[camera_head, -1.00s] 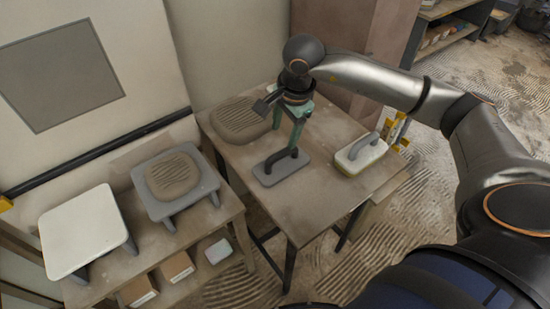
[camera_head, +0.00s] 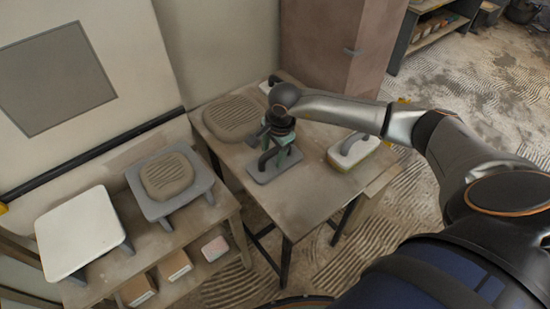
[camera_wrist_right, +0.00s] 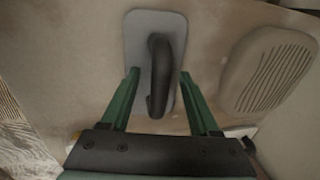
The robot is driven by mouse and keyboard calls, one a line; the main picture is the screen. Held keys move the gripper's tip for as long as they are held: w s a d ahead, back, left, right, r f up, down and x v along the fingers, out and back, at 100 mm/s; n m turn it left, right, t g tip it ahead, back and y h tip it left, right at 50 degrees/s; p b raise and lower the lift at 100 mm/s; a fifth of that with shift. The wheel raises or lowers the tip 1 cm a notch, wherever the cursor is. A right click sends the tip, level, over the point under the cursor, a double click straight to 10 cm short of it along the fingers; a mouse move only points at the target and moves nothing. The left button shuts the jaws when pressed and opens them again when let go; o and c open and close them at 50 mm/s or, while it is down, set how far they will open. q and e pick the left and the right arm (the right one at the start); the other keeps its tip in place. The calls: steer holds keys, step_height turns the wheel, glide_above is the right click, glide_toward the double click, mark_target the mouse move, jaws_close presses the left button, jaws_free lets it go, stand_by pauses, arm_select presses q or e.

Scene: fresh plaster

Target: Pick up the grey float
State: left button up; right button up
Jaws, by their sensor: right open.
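The grey float (camera_head: 262,174) lies flat on the wooden table, a grey rectangular plate with a dark arched handle. In the right wrist view the float (camera_wrist_right: 139,28) is just ahead of me, its black handle (camera_wrist_right: 159,72) running lengthwise between the fingers. My right gripper (camera_head: 279,158) is open and low over the float, partly hiding it. In the wrist view the right gripper's (camera_wrist_right: 158,80) green fingers stand one on each side of the handle, with gaps on both sides. My left gripper is not in view.
A ridged plaster mound (camera_head: 232,118) lies behind the float on the table (camera_head: 310,195). A pale float with a yellowish base (camera_head: 354,150) lies to the right. A lower bench at left holds a white board (camera_head: 82,232) and a grey stand (camera_head: 198,182) with another mound.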

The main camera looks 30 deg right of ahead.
jaws_close()
stand_by(0.4)
steer(key=shift+r, duration=0.1)
